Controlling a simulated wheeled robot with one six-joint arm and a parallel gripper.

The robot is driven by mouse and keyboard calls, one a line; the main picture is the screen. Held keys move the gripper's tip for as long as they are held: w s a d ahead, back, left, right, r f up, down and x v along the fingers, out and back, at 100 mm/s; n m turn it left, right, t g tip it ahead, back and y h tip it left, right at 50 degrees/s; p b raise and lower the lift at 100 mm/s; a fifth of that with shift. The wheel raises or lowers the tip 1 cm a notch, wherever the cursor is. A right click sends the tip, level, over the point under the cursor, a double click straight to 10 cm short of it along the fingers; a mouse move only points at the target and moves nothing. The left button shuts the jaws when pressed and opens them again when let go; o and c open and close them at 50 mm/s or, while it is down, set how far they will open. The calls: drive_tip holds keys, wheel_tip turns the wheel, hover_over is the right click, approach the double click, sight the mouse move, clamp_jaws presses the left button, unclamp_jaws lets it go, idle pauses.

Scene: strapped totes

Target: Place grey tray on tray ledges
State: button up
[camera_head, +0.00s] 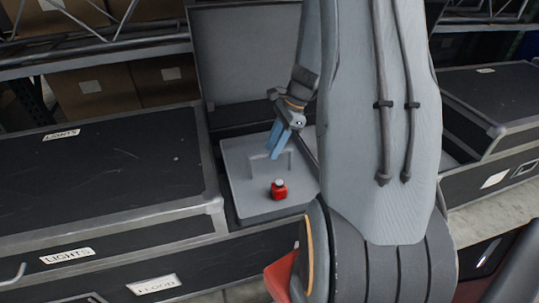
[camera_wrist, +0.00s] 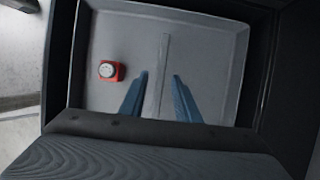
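The grey tray (camera_head: 240,178) lies in the opening of a black case, with a raised grey handle (camera_head: 257,167) across its middle. It fills much of the wrist view (camera_wrist: 215,60), where the handle (camera_wrist: 163,65) shows as a thin upright strip. A small red object with a pale round top (camera_head: 279,190) rests on the tray, left of the handle in the wrist view (camera_wrist: 108,71). My gripper (camera_head: 274,153) is open over the handle; its blue fingers stand apart on either side of it in the wrist view (camera_wrist: 160,75). The ledges are hidden, and my arm covers the tray's right side in the head view.
The case's raised lid (camera_head: 245,55) stands behind the tray. A closed black case labelled LIGHTS (camera_head: 100,165) is at left, another black case (camera_head: 492,95) at right. Shelving with cardboard boxes (camera_head: 165,80) stands behind. Dark case walls (camera_wrist: 258,65) border the tray closely.

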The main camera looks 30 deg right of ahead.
drive_tip(key=p+v, duration=0.1)
drive_tip(key=v, duration=0.4)
drive_tip(key=shift+r, duration=0.1)
drive_tip(key=s+a+r+n+g, duration=0.1)
drive_tip(key=a+r+n, duration=0.25)
drive_tip(key=a, duration=0.35)
drive_tip(key=s+a+r+n+h, duration=0.1)
drive_tip(key=s+a+r+n, duration=0.1)
drive_tip(key=a+n, duration=0.3)
drive_tip(key=s+a+r+n+g, duration=0.1)
drive_tip(key=a+r+n, duration=0.15)
drive_tip(key=a, duration=0.55)
drive_tip(key=s+a+r+n+h, duration=0.1)
drive_tip(key=s+a+r+n, duration=0.2)
drive_tip(key=s+a+n, duration=0.4)
drive_tip(key=s+a+r+n+h, duration=0.1)
drive_tip(key=s+a+r+n, duration=0.2)
drive_tip(key=s+a+n, duration=0.4)
drive_tip(key=shift+s+r+t+h, duration=0.3)
drive_tip(key=shift+s+t+h, duration=0.1)
drive_tip(key=shift+s, duration=1.1)
